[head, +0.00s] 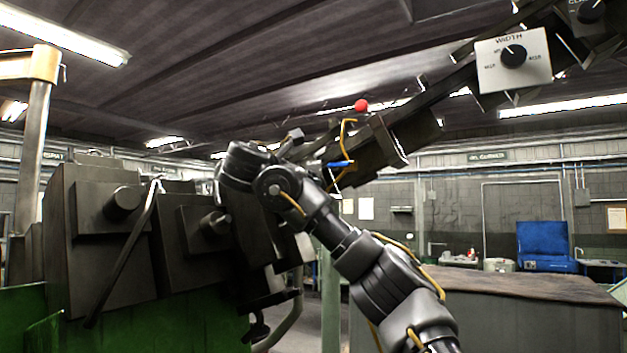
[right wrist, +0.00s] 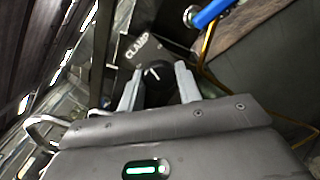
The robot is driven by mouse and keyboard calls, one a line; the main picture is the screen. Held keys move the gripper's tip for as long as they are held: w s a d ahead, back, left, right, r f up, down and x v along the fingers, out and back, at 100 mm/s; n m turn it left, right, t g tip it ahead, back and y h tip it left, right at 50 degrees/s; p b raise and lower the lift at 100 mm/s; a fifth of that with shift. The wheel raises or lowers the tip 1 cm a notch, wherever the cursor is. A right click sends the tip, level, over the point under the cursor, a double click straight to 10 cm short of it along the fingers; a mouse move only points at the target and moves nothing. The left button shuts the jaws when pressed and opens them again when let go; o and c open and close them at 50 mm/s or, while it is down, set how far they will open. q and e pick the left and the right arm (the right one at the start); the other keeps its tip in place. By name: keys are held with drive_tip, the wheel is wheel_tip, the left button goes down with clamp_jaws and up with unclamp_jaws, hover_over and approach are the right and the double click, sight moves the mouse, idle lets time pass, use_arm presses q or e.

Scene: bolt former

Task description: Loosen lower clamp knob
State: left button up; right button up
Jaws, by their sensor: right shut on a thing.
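The lower clamp knob (right wrist: 157,82) is a round black knob with a white pointer line, on a dark panel marked CLAMP (right wrist: 138,48) in the right wrist view. My right gripper (right wrist: 159,71) has its two grey fingers on either side of the knob and is shut on it. In the head view my right arm reaches in from the lower right toward the machine's middle. I cannot make out its fingers or the clamp knob there. My left gripper is in neither view.
In the head view, a WIDTH dial (head: 513,56), a red ball (head: 361,105) and a sloping dark beam stand above my arm. Dark machine blocks (head: 100,240) fill the left.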

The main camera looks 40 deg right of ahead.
clamp_jaws()
drive_tip(key=m+b, duration=0.3)
drive_tip(key=m, duration=0.4)
drive_tip(key=shift+m, duration=0.4)
drive_tip(key=o, duration=1.3)
unclamp_jaws()
